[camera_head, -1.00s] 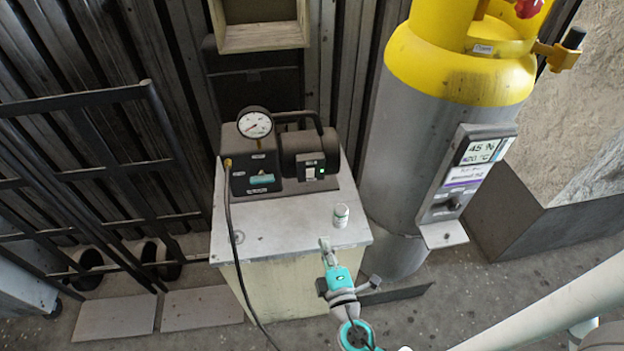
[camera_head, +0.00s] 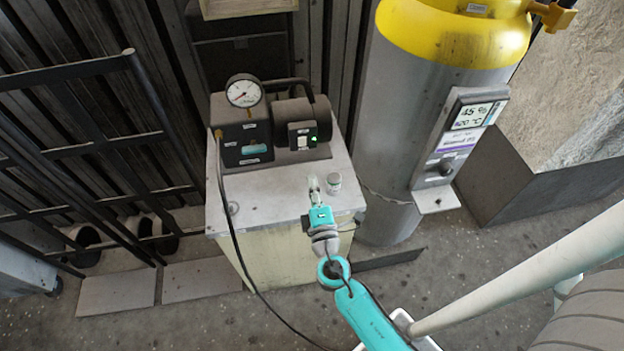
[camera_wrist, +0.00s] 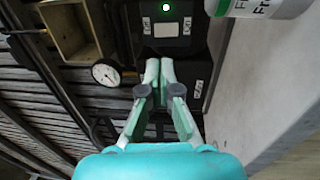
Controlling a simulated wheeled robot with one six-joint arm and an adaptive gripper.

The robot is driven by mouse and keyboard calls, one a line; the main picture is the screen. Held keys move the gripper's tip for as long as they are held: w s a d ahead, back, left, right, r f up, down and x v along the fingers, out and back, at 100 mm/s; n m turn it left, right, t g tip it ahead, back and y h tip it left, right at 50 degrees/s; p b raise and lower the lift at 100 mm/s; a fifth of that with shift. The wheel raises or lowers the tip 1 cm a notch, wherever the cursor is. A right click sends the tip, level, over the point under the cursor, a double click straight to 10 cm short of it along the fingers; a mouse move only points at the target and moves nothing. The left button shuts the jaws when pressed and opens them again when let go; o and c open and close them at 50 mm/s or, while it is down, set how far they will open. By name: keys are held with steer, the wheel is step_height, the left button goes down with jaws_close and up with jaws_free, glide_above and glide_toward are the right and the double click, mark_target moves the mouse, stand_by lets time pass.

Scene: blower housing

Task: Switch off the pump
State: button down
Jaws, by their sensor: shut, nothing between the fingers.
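The dark pump (camera_head: 243,143) stands on a pale cabinet, with a round white gauge (camera_head: 244,91) on top. On its motor end is a switch panel (camera_head: 302,136) with a white switch and a lit green lamp (camera_head: 314,139). In the wrist view the panel (camera_wrist: 167,28) shows the green lamp (camera_wrist: 166,7) and small white labels. My gripper (camera_head: 314,184) is over the cabinet top, in front of the panel and apart from it. In the wrist view its fingertips (camera_wrist: 160,68) are together and empty, just below the panel in the picture.
A small white bottle (camera_head: 334,182) stands on the cabinet top (camera_head: 270,199), close to the right of my gripper. A black hose (camera_head: 229,235) hangs down the cabinet's left front. A grey and yellow cylinder (camera_head: 394,95) with a display box (camera_head: 461,132) stands to the right.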

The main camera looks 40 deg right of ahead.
mark_target(302, 139)
steer(key=x, duration=1.1)
steer(key=shift+w, duration=0.15)
steer(key=shift+w+d, duration=0.1)
steer(key=shift+w+d+r, duration=0.1)
steer(key=shift+w+r, duration=0.05)
steer(key=shift+w, duration=0.05)
